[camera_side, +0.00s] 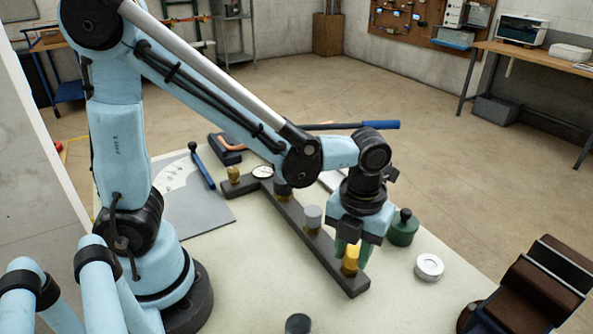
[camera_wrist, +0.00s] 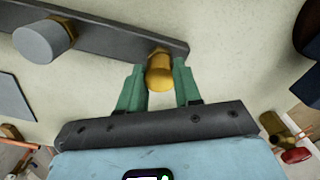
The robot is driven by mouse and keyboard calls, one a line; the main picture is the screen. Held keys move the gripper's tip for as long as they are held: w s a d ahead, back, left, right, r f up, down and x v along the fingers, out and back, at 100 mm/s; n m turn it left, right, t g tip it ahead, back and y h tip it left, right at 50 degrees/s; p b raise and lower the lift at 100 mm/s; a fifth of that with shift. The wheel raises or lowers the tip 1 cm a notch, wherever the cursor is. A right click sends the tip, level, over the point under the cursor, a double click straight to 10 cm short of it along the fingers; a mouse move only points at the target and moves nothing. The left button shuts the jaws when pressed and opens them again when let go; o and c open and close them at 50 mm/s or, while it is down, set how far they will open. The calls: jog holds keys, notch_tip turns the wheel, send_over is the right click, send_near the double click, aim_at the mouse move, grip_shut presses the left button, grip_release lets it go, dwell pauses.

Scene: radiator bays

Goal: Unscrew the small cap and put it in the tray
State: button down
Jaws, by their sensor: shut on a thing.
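A small brass-yellow cap (camera_side: 350,260) stands near the front end of a dark bar (camera_side: 318,246) on the bench. It also shows in the wrist view (camera_wrist: 160,74). My gripper (camera_side: 353,256) points down with its green fingers on either side of this cap, shut on it. The cap is at its place on the bar; whether it is still threaded I cannot tell. A larger grey cap (camera_side: 312,217) stands farther back on the bar, and another brass one (camera_side: 233,174) at the far left. I cannot make out a tray for certain.
A green knobbed container (camera_side: 404,228) and a round white dish (camera_side: 429,266) stand right of my gripper. A brown bulky object (camera_side: 535,290) is at the bench's right edge. A grey mat (camera_side: 205,213) lies left. Bench between the bar and dish is clear.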

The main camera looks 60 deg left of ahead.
aim_at(353, 251)
jog(key=n, duration=1.2)
jog(key=shift+n, duration=0.3)
jog(key=n, duration=1.2)
jog(key=shift+r, duration=2.55)
jog(key=w+a+r+n, duration=0.3)
jog(key=a+r+n, duration=0.35)
jog(key=a, duration=0.45)
jog(key=w+a+f+m, duration=0.2)
jog(key=w+a+m, duration=0.15)
jog(key=w, duration=0.35)
jog(key=w+a+f+m, duration=0.3)
jog(key=w+a, duration=0.2)
jog(key=w, duration=0.1)
notch_tip(353, 251, down, 10)
jog(key=shift+w+a+r, duration=0.1)
jog(key=shift+w, duration=0.05)
jog(key=shift+f, duration=0.6)
